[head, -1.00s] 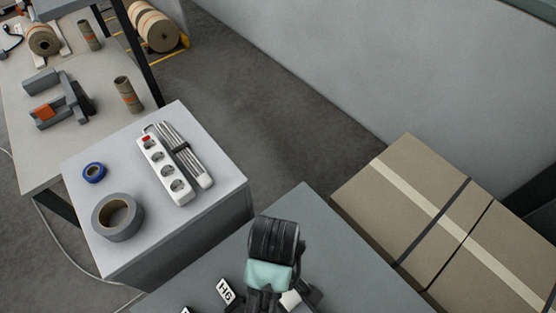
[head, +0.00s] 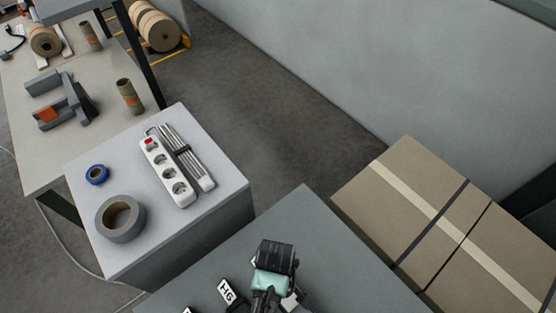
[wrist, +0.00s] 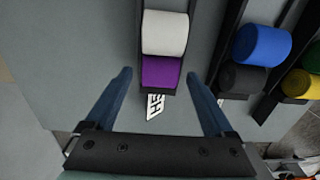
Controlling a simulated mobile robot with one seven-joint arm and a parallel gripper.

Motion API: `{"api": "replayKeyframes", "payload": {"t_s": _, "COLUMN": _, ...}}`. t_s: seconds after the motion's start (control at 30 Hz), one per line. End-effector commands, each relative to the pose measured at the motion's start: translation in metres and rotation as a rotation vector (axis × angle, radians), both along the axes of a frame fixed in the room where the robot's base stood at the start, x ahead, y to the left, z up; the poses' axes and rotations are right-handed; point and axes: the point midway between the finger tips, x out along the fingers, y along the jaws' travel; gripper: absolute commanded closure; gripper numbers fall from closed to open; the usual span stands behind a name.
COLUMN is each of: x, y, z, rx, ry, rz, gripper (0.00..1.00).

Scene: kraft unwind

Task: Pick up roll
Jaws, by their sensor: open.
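In the wrist view, several coloured rolls lie in dark holders on a grey-green surface. A white roll (wrist: 165,33) and a purple roll (wrist: 160,71) share the middle holder. A blue roll (wrist: 262,45) and a black roll (wrist: 242,78) lie in the holder to the right. A green roll and a yellow roll (wrist: 300,83) are partly cut off at the right edge. My gripper (wrist: 159,76) is open and empty, its blue fingers on either side of the purple roll in the picture. I cannot tell its height above the roll. The head view hides the fingertips.
A white tag (wrist: 156,104) stands by the middle holder. In the head view, a pale cabinet (head: 220,195) holds grey tape (head: 120,219), blue tape (head: 97,174) and a power strip (head: 168,170). Large cartons (head: 420,215) stand right. Kraft rolls (head: 155,27) are farther back.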

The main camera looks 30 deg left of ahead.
Motion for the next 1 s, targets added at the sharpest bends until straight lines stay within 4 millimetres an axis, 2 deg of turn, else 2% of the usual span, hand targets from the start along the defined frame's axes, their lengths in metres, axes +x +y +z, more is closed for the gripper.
{"api": "replayKeyframes", "payload": {"t_s": 0.17, "x": 0.0003, "y": 0.0, "z": 0.0001, "rx": 0.001, "ry": -0.001, "rz": 0.0, "gripper": 0.12}}
{"api": "replayKeyframes", "payload": {"t_s": 0.63, "x": 0.0002, "y": -0.0001, "z": 0.0004, "rx": 0.0, "ry": -0.001, "rz": -0.001, "gripper": 0.97}}
{"api": "replayKeyframes", "payload": {"t_s": 0.67, "x": 0.0002, "y": -0.0001, "z": 0.0004, "rx": 0.0, "ry": -0.001, "rz": -0.001, "gripper": 1.0}}
{"api": "replayKeyframes", "payload": {"t_s": 0.87, "x": 0.0003, "y": 0.0, "z": 0.0008, "rx": 0.001, "ry": -0.001, "rz": -0.001, "gripper": 1.0}}
{"api": "replayKeyframes", "payload": {"t_s": 1.0, "x": 0.0011, "y": 0.0003, "z": 0.0086, "rx": 0.001, "ry": -0.004, "rz": 0.0, "gripper": 1.0}}
